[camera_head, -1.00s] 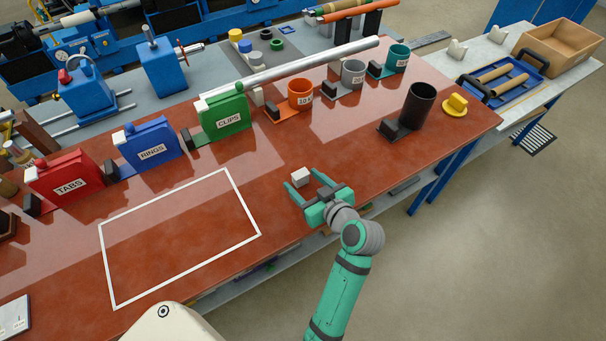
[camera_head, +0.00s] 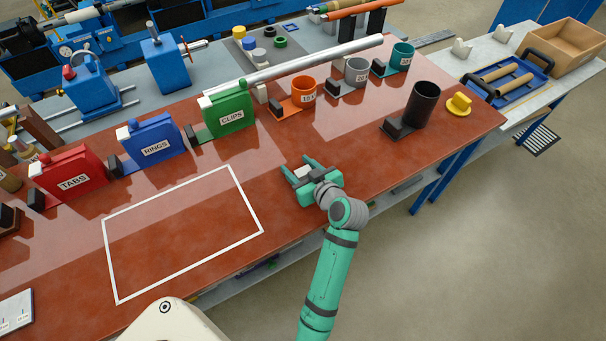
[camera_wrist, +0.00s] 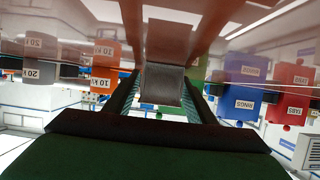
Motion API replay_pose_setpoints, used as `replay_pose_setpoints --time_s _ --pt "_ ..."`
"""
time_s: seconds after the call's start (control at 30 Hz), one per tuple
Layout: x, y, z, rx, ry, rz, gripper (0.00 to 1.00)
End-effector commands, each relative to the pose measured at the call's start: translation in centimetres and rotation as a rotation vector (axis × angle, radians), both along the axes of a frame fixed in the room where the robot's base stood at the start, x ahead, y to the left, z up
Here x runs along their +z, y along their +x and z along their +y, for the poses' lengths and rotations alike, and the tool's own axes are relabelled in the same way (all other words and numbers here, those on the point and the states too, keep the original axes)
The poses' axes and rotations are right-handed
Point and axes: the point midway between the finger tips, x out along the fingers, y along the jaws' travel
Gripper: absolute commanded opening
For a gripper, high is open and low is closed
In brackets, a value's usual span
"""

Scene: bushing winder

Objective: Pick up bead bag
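A small pale block, apparently the bead bag (camera_head: 302,171), rests on the red-brown tabletop. My gripper (camera_head: 297,164) is low over the table, with one finger on each side of the bag. The fingers are still spread and I see no clear grip on it. In the wrist view the bag (camera_wrist: 163,84) appears as a grey block between the two dark fingers. Whether the fingers touch its sides is hard to tell.
A white outlined rectangle (camera_head: 182,235) lies to the left. Behind are the green CLIPS (camera_head: 229,112), blue RINGS (camera_head: 154,142) and red TABS (camera_head: 73,176) holders, and an orange cup (camera_head: 303,89). A black cup (camera_head: 419,104) stands at right. Table around the bag is clear.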

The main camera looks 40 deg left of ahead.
Motion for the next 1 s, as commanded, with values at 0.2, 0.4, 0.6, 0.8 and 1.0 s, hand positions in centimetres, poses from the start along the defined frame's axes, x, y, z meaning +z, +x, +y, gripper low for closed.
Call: replay_pose_setpoints --time_s 0.2,0.4,0.6,0.8,1.0 --pt "0.0 0.0 0.0 0.000 0.000 0.000 0.17" --pt "0.0 0.0 0.0 0.000 0.000 0.000 0.17" --pt "0.8 0.0 0.0 0.001 0.000 -0.002 0.17" --pt "2.9 0.2 -0.2 -0.005 0.002 -0.004 0.17" --pt "5.6 -0.4 -1.6 -0.009 0.001 -0.005 0.17"
